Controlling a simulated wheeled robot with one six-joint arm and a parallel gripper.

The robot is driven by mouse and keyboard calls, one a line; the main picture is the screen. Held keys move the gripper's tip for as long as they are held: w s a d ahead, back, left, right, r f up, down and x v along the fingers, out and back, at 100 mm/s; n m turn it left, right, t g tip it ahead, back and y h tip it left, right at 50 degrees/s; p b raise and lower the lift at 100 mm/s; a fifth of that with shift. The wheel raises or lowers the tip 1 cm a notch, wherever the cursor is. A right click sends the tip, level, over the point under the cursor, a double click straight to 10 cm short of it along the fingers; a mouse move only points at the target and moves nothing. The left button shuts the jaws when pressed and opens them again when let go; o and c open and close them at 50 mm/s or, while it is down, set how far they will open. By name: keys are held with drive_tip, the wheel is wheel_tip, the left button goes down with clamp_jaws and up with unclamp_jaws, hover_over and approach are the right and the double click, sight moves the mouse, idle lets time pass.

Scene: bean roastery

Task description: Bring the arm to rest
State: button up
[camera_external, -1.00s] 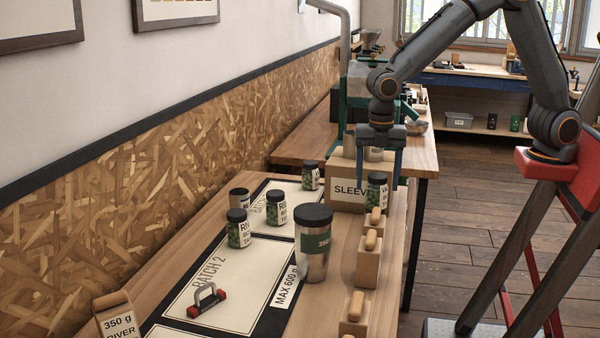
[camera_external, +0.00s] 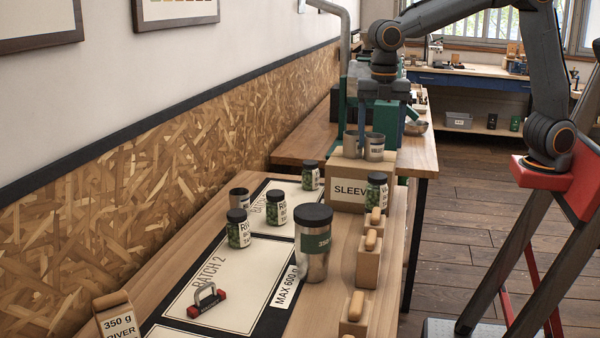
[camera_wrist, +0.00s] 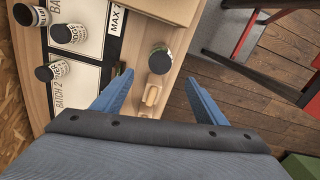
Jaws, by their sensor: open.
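My gripper (camera_external: 382,118) is raised above the far end of the near bench, over the box marked SLEEV (camera_external: 347,190). Its blue fingers are apart with nothing between them; the wrist view also shows my gripper (camera_wrist: 157,95) open above the bench edge. A green jar with a dark lid (camera_external: 376,190) stands upright in front of the box, below and apart from my gripper. In the wrist view its dark lid (camera_wrist: 160,62) shows ahead of the fingers.
Several green jars (camera_external: 238,230) and a steel tumbler (camera_external: 314,245) stand on the bench. Wooden blocks with pegs (camera_external: 368,262) line its right edge. A red-ended handle (camera_external: 207,302) lies on the Batch 2 mat (camera_external: 185,290). Metal cups (camera_external: 374,148) stand on the box. Air above the bench is free.

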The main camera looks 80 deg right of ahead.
drive_tip(key=shift+r, duration=0.15)
drive_tip(key=s+a+f+m+g+y+p, duration=0.1)
drive_tip(key=s+a+f+m, duration=0.2)
drive_tip(key=s+f, duration=0.25)
drive_tip(key=s+a+f+m+g+y+p, duration=0.1)
drive_tip(key=s+a+f+m, duration=0.2)
drive_tip(key=f, duration=0.4)
drive_tip(key=s+d+f+m+t, duration=0.1)
drive_tip(key=d+m, duration=0.3)
drive_tip(key=d, duration=0.4)
drive_tip(key=s+d+f+m+t+h+b, duration=0.1)
drive_tip(key=s+d+f+m, duration=0.2)
drive_tip(key=d, duration=0.6)
drive_tip(key=s+d+f+m+t+h+b, duration=0.1)
drive_tip(key=s+d+m, duration=0.3)
drive_tip(key=d, duration=0.5)
drive_tip(key=f+m, duration=0.1)
drive_tip(key=m, duration=0.1)
drive_tip(key=shift+m, duration=0.3)
